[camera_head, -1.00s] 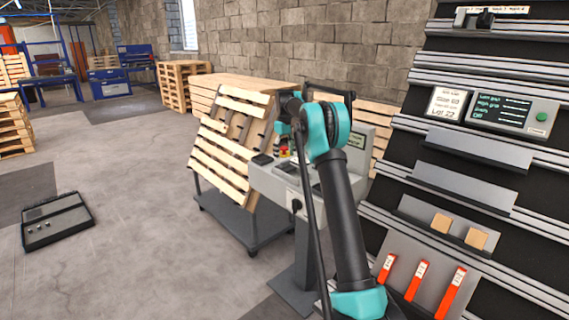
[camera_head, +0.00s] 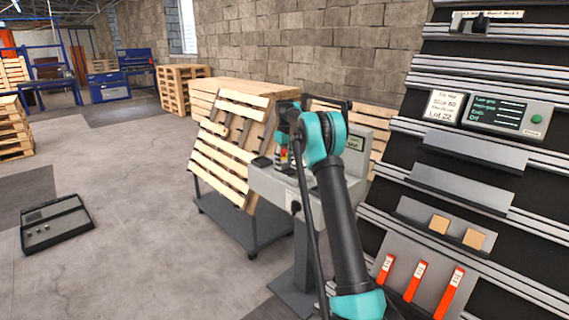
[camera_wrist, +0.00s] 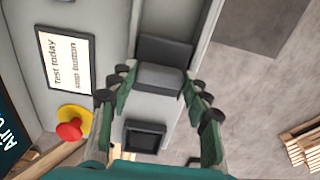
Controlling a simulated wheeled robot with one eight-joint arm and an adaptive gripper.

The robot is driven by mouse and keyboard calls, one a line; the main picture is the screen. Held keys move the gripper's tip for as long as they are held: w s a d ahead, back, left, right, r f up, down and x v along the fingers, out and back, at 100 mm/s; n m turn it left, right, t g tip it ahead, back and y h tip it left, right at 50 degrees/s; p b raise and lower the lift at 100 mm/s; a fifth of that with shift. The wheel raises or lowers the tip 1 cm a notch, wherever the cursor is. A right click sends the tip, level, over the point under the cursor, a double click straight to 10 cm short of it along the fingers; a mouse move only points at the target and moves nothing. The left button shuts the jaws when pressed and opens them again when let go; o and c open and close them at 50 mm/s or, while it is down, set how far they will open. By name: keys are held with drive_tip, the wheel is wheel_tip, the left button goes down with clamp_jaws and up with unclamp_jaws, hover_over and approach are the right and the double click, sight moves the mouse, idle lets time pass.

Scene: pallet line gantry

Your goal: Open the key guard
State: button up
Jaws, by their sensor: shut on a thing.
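The key guard looks to be the dark grey hinged cover (camera_wrist: 160,79) on the grey control console (camera_head: 268,184). In the wrist view my gripper (camera_wrist: 158,84) has its green-padded fingers on both sides of this cover, shut on it. A darker flat plate (camera_wrist: 165,49) shows just beyond the cover. I cannot tell how far the guard is raised. In the head view my arm hides the gripper and most of the guard's place on the console.
A red stop button (camera_wrist: 69,131) on a yellow base and a note card (camera_wrist: 66,60) are left of the fingers. A dark square-framed part (camera_wrist: 145,137) is below the cover. A leaning pallet (camera_head: 226,158) stands behind the console, a rail rack (camera_head: 470,180) at right.

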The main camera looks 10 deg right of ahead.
clamp_jaws()
drive_tip(key=shift+s+d, duration=0.75)
drive_tip(key=shift+s, duration=0.25)
drive_tip(key=shift+s+d, duration=0.75)
drive_tip(key=shift+s, duration=0.3)
drive_tip(key=shift+s+d, duration=0.75)
drive_tip(key=shift+s, duration=0.25)
drive_tip(key=o, duration=1.2)
unclamp_jaws()
wheel_tip(320, 180, up, 12)
drive_tip(key=shift+r, duration=0.1)
